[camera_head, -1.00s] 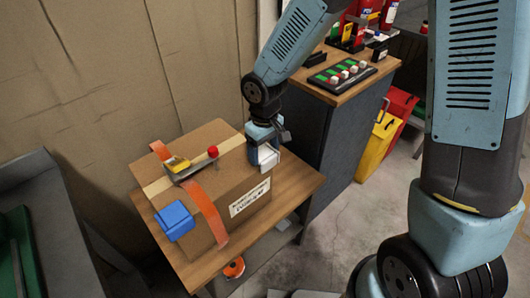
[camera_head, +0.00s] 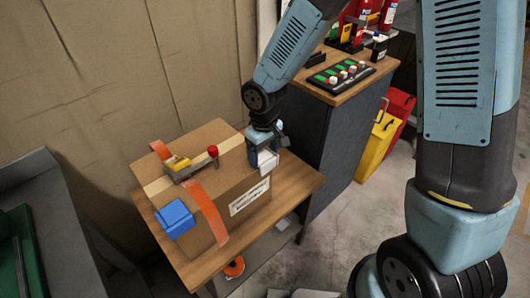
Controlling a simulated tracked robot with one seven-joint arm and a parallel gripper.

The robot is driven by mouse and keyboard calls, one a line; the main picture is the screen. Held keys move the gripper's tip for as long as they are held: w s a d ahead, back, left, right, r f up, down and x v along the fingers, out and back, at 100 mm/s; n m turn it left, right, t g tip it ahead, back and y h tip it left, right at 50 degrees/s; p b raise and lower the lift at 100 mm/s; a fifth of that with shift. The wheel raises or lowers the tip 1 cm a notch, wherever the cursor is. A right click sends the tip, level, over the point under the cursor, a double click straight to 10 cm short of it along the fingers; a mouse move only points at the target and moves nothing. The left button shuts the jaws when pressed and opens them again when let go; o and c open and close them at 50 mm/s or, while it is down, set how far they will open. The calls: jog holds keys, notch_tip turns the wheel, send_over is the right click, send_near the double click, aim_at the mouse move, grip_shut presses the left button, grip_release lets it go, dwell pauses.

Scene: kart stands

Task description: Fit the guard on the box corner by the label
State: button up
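A cardboard box (camera_head: 228,180) stands on a small wooden table, with a white label (camera_head: 249,197) on its front right face. An orange strap (camera_head: 204,212) with a yellow-handled, red-knobbed buckle (camera_head: 186,165) runs over it. A blue guard (camera_head: 175,219) sits at the box's front left edge. My gripper (camera_head: 265,152) points down at the box's right corner, above the label. A white piece (camera_head: 268,161), which looks like a guard, is at its fingers by that corner. The fingers are partly hidden, and I cannot tell whether they grip it or whether it touches the box.
The wooden table (camera_head: 296,184) has bare top to the right of the box. A dark cabinet (camera_head: 325,140) with a button panel (camera_head: 340,74) stands behind right. Yellow and red bins (camera_head: 376,148) are beside it. An orange roll (camera_head: 234,267) lies below the table.

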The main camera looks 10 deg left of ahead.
aim_at(264, 155)
jog(key=o, duration=0.4)
jog(key=shift+s+d+f, duration=0.2)
jog(key=shift+s+f, duration=0.05)
jog(key=shift+f, duration=0.2)
jog(key=shift+w+r, duration=0.1)
jog(key=shift+r, duration=0.15)
notch_tip(264, 155, up, 12)
jog(key=r, duration=0.1)
jog(key=d+r+m+t, duration=0.1)
jog(key=d+r+m, duration=0.2)
jog(key=d+r, duration=0.45)
jog(key=d+r+m+t, duration=0.2)
jog(key=d+r, duration=0.3)
jog(key=d, duration=0.5)
jog(key=shift+s+d+r+m+t, duration=0.4)
jog(key=shift+s+d+r+m, duration=0.5)
jog(key=shift+s+d, duration=1.05)
jog(key=shift+s+d+r+m+t, duration=0.4)
jog(key=shift+s+d+r+m, duration=0.45)
jog(key=shift+s+d, duration=1.05)
jog(key=shift+s+d+r+m+t, duration=0.4)
jog(key=shift+s+d+r+m, duration=0.7)
jog(key=shift+d, duration=1.45)
jog(key=shift+s+f+n, duration=0.15)
jog(key=shift+s+n, duration=0.1)
jog(key=shift+n, duration=0.1)
